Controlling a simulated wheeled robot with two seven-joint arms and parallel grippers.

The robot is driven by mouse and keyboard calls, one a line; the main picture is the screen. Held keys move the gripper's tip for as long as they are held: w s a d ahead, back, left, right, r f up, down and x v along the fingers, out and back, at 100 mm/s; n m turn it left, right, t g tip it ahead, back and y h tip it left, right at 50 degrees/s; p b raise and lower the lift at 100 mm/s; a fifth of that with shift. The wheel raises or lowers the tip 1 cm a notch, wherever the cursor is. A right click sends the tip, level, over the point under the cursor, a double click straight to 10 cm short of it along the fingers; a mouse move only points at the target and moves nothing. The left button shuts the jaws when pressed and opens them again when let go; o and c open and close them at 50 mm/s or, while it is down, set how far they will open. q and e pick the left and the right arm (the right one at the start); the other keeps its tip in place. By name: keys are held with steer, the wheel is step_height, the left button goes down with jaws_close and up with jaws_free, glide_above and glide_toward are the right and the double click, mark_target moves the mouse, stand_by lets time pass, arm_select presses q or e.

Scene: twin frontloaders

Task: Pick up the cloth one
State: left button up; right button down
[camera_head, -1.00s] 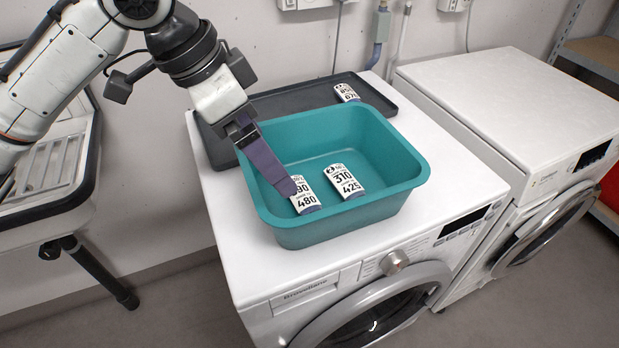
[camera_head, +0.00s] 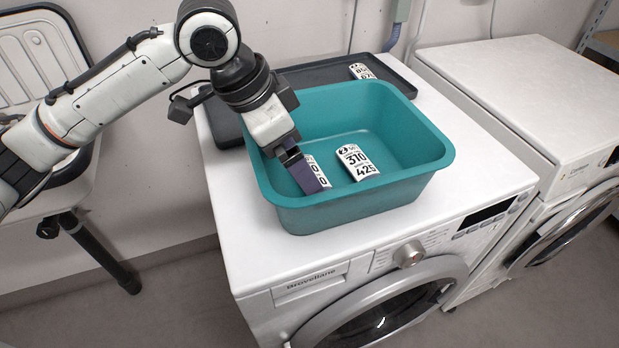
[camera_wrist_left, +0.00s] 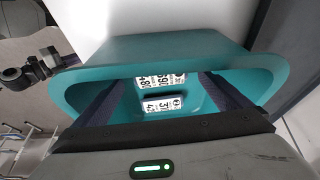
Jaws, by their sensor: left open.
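Two white number-printed pieces lie in the teal tub (camera_head: 400,190). One reads 310 and 425 (camera_head: 357,162); the other (camera_head: 317,170) is partly hidden behind my left gripper's finger. I cannot tell which is cloth. A third printed piece (camera_head: 362,71) lies on the dark tray behind. My left gripper (camera_head: 316,190) reaches down inside the tub at the partly hidden piece. In the left wrist view its fingers stand apart, with an upper piece (camera_wrist_left: 160,80) and a lower piece (camera_wrist_left: 163,105) seen between them. Contact is unclear. My right gripper is out of view.
The tub stands on a white washing machine (camera_head: 490,185), with a dark tray (camera_head: 325,74) behind it. A second white machine (camera_head: 530,90) stands to the right. The tub walls surround my gripper. A sink unit (camera_head: 45,50) is at the left.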

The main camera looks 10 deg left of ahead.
arm_select(q)
steer(key=x, duration=0.2)
steer(key=shift+w+d+f, duration=0.1)
steer(key=shift+f, duration=0.1)
steer(key=shift+r, duration=0.1)
steer(key=c, duration=1.2)
